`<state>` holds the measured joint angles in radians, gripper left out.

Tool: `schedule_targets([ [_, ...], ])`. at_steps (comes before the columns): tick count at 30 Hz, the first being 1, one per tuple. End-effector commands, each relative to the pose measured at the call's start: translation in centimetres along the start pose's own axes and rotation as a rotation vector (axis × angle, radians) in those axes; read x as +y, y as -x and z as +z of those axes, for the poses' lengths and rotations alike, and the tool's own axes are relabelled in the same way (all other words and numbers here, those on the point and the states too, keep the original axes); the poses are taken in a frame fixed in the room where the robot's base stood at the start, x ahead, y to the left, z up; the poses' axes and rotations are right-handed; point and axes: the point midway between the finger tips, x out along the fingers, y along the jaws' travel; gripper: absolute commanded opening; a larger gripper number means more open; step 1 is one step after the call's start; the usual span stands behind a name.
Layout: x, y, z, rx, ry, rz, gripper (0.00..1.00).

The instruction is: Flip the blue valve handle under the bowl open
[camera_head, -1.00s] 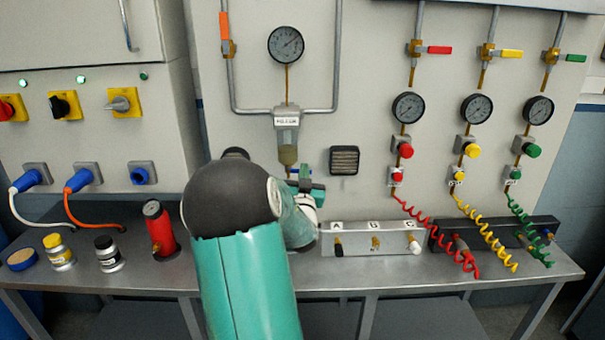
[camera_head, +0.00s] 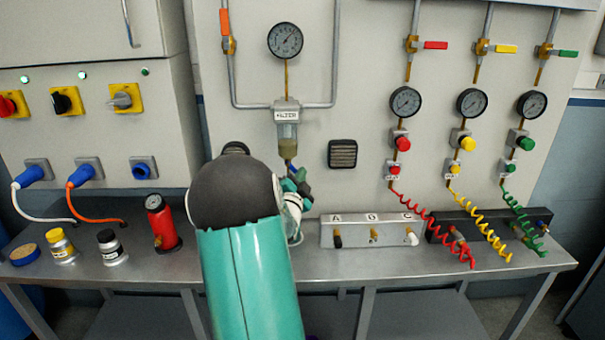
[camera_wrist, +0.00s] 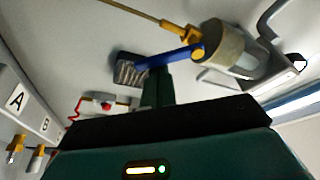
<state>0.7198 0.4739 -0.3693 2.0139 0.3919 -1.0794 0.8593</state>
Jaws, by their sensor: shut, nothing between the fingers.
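The filter bowl (camera_head: 288,138) hangs below the gauge on the wall panel. In the wrist view the bowl (camera_wrist: 232,48) is at the upper right, with a brass fitting beside the blue valve handle (camera_wrist: 175,58). The handle is a flat blue lever reaching left from that fitting. My gripper (camera_wrist: 157,88) is shut and empty, with its green fingertips at the handle's underside in this view; I cannot tell whether they touch. In the head view my gripper (camera_head: 297,183) is just below the bowl, and my arm and gripper hide most of the handle.
A dark square vent (camera_head: 343,154) is right of the bowl. A block labelled with letters (camera_head: 350,232) stands on the bench below, with coiled hoses (camera_head: 484,228) farther right. A red cylinder (camera_head: 160,222) stands left of my arm. Bare bench lies in front of the block.

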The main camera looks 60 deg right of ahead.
Motion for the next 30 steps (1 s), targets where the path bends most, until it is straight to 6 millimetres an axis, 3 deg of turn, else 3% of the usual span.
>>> schedule_targets([
  [15, 0.1, 0.9, 2.0, -0.001, -0.434, 0.151, 0.0],
  [30, 0.0, 0.5, 1.7, -0.001, -0.425, 0.148, 0.0],
])
